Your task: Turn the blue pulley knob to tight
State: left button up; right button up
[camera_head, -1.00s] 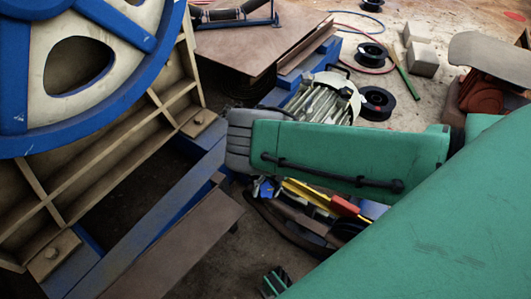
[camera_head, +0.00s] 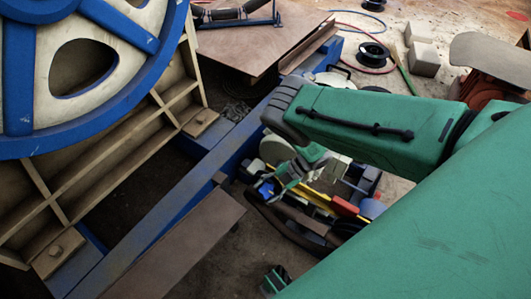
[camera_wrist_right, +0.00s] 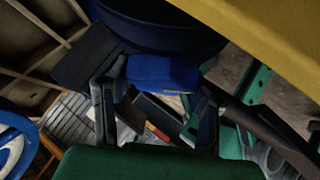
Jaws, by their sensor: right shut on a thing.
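The blue pulley knob (camera_head: 266,188) is small and sits low beside the yellow bar in the head view. In the right wrist view the blue knob (camera_wrist_right: 160,73) lies between the two dark fingers. My right gripper (camera_head: 276,184) reaches down to it from the upper right and is shut on it; its fingers (camera_wrist_right: 152,112) flank the knob in the wrist view. My arm hides part of what lies behind. A small green and dark piece at the bottom of the head view may be part of my left gripper (camera_head: 275,281); its jaws cannot be made out.
A large blue-rimmed wheel (camera_head: 90,138) and ribbed crusher frame fill the left. A blue beam (camera_head: 150,225) and brown plate (camera_head: 175,248) run beside the knob. A yellow bar (camera_head: 309,193) and red block (camera_head: 345,206) are close right of it. Cable reels and grey blocks lie behind.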

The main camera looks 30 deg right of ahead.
aim_at(266, 189)
jog(key=shift+d+m+t, duration=0.1)
jog(key=shift+m+t, duration=0.4)
jog(key=shift+m, duration=0.2)
jog(key=o, duration=1.2)
jog(key=shift+c, duration=0.2)
notch_tip(266, 189, up, 10)
jog(key=shift+f, duration=0.1)
